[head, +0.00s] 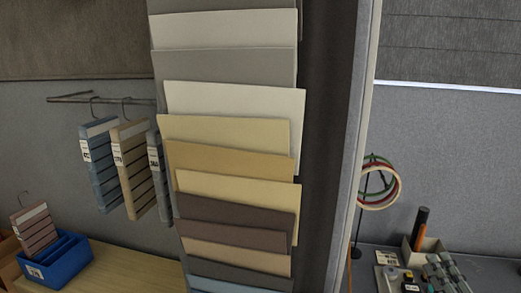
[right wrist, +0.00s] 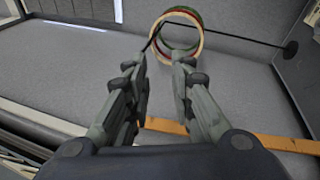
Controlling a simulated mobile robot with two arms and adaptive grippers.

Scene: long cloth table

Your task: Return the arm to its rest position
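My right gripper (head: 446,272) shows at the lower right edge of the head view, over the cluttered right end of the scene. In the right wrist view its two grey fingers (right wrist: 159,66) stand apart with nothing between them, so it is open and empty. Several coloured rings (head: 379,184) hang from a dark rod in the head view, up and left of this gripper. The rings (right wrist: 177,32) also show beyond the fingertips in the right wrist view, apart from them. My left gripper is not in view.
A tall rack of coloured sheets (head: 230,160) fills the middle. Swatch books hang from a rod (head: 70,98) at left, above a blue bin (head: 62,262). A box (head: 427,251) with black and orange handles stands close to my right gripper.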

